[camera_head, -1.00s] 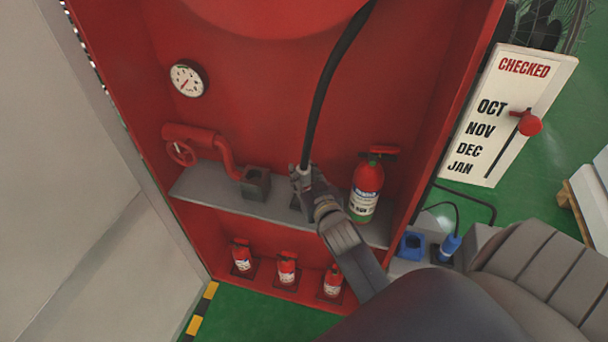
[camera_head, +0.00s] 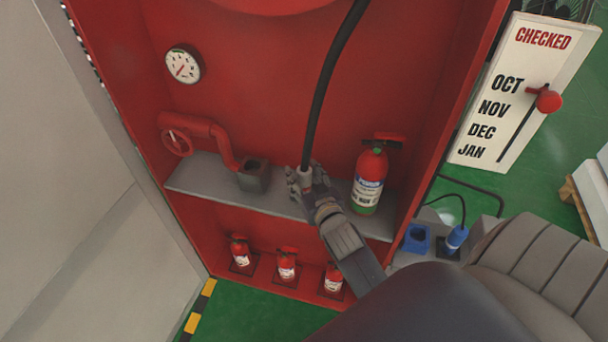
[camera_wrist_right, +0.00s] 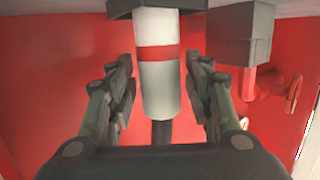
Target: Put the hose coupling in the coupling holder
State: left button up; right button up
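The hose coupling (camera_wrist_right: 157,75) is white with a red band. It shows in the head view as a pale piece (camera_head: 305,177) at the lower end of the black hose (camera_head: 322,90). In the right wrist view its far end meets a dark base (camera_wrist_right: 125,8); how deep it sits is hidden. My right gripper (camera_wrist_right: 160,95) is open, with one finger on each side of the coupling and a visible gap on the right side. In the head view it (camera_head: 305,185) is over the shelf. A dark block with an open top, apparently the coupling holder (camera_head: 252,181), stands left of it. My left gripper is not in view.
The grey shelf (camera_head: 205,180) is inside a red cabinet. A fire extinguisher (camera_head: 368,180) stands close right of my gripper. A red pipe with valve wheel (camera_head: 176,142) is left of the block. Small extinguishers (camera_head: 287,266) are below. A blue socket (camera_head: 417,238) is outside, right.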

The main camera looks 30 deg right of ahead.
jog(key=shift+r, duration=0.25)
jog(key=shift+s+a, duration=0.1)
jog(key=shift+s, duration=0.15)
jog(key=b+v, duration=0.1)
jog(key=v, duration=1)
jog(key=shift+s+b, duration=0.25)
jog(key=shift+b, duration=0.05)
